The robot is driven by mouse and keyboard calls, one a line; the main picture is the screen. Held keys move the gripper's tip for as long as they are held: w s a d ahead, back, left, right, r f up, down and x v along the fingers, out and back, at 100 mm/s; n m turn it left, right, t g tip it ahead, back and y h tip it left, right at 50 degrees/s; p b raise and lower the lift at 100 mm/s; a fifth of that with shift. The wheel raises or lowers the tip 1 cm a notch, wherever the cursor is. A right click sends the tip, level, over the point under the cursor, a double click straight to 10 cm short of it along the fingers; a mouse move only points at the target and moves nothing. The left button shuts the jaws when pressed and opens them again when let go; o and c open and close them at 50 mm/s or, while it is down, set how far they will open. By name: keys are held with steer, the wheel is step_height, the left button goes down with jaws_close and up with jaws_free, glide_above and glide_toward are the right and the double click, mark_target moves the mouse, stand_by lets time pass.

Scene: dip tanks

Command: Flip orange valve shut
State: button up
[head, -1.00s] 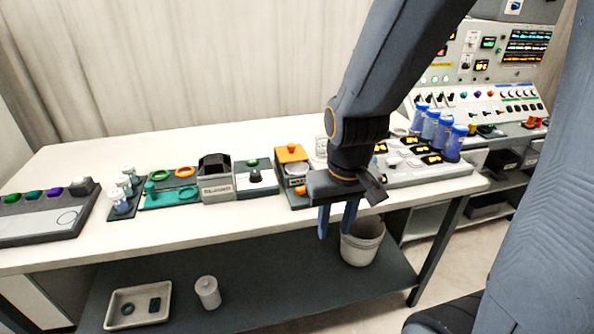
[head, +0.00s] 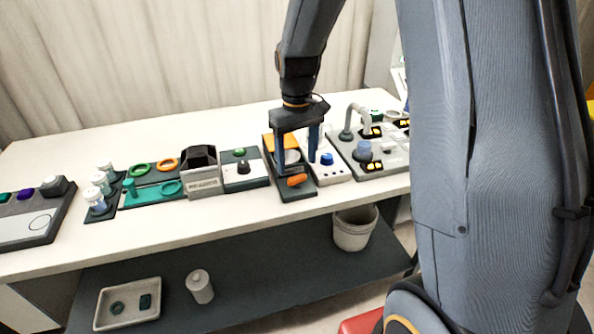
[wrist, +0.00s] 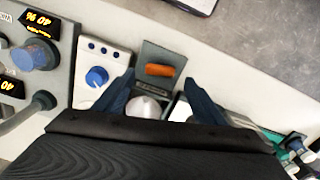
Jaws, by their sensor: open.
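The orange valve handle (head: 297,181) sits on the front part of a dark base plate (head: 299,193) on the bench. In the wrist view the orange handle (wrist: 160,70) lies crosswise on its grey plate, ahead of my fingertips and between their lines. My gripper (head: 298,166) is open and empty, pointing down over this unit. In the wrist view my gripper (wrist: 160,88) has its two blue fingers spread wide, with a pale round part (wrist: 143,107) between them. An orange block (head: 281,142) at the back of the unit is partly hidden by my gripper.
A white box with a blue knob (head: 327,159) stands close on the right. A panel with a black knob (head: 243,167) stands on the left. Further right is a grey tank station with a curved pipe (head: 357,117). The bench front edge (head: 230,219) is clear.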

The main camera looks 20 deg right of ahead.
mark_target(297, 177)
steer(key=shift+f+p, duration=0.4)
steer(key=shift+f, duration=2)
steer(key=c, duration=1.1)
steer(key=shift+o, duration=0.2)
steer(key=shift+m+p, duration=0.35)
steer(key=shift+m, duration=1.05)
steer(key=o, duration=1.1)
steer(key=shift+c, duration=0.2)
steer(key=shift+r, duration=0.1)
